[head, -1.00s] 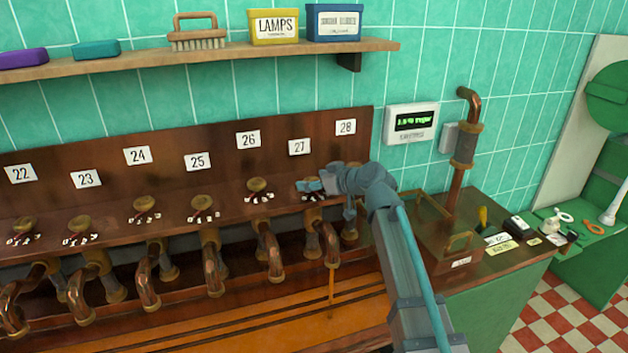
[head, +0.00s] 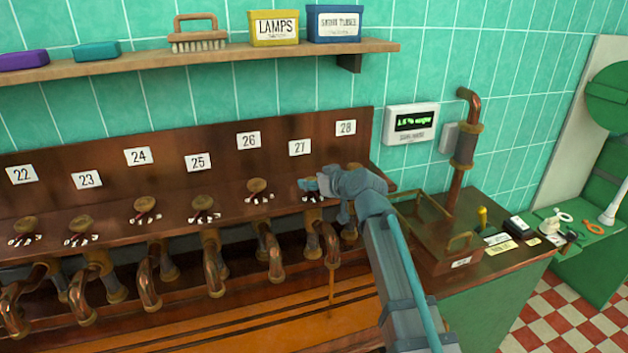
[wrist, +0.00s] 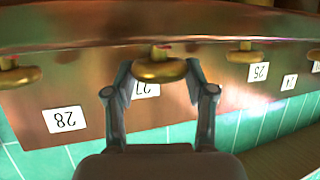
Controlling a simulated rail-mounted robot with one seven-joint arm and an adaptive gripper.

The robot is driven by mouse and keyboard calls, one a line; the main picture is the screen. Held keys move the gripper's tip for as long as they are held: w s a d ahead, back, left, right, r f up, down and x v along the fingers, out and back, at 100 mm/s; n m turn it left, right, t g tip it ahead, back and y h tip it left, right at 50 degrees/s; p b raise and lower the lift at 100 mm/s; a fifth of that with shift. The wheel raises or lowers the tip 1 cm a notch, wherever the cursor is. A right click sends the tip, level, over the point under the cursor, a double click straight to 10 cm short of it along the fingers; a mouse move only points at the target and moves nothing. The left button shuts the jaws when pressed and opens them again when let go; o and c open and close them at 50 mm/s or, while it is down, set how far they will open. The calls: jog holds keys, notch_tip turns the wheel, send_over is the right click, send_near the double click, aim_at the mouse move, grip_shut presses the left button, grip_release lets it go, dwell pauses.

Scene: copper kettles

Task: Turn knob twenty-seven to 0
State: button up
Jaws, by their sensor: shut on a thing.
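Knob twenty-seven is a round brass knob (wrist: 158,66), seen between my fingers in the wrist view. In the head view my gripper (head: 318,186) reaches in from the right and hides most of the knob. Part of its white scale marks (head: 312,198) shows below; I cannot read the setting.
Knob twenty-six (head: 257,185) stands close to the left, with more knobs in a row beyond. Plate 28 (head: 346,128) is to the right. Copper pipes (head: 270,250) run below. A display box (head: 411,122) hangs on the wall, and a shelf (head: 200,55) is above.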

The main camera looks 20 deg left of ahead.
jog(key=m+t+h+p, duration=0.2)
jog(key=shift+s+a+r+m, duration=0.1)
jog(key=shift+s+r+m, duration=0.05)
jog(key=shift+m, duration=0.15)
jog(key=shift+a+m+t+h, duration=0.1)
jog(key=shift+m+t+h, duration=0.8)
jog(key=shift+m+h, duration=0.1)
jog(key=m+h+b, duration=0.1)
jog(key=b, duration=0.1)
jog(key=f+m+t+h+b, duration=0.1)
jog(key=m+h+b, duration=0.1)
jog(key=shift+a+b, duration=0.15)
jog(key=shift+b, duration=0.15)
jog(key=m+h+b, duration=0.1)
jog(key=h+b, duration=0.1)
jog(key=b, duration=0.1)
jog(key=shift+r+m+t, duration=0.15)
jog(key=shift+m+t, duration=0.25)
jog(key=shift+r+m+h+b, duration=0.1)
jog(key=shift+m+h+b, duration=0.2)
jog(key=shift+h+b, duration=0.15)
jog(key=o, duration=1.2)
jog(key=shift+c, duration=0.2)
jog(key=shift+r, duration=0.1)
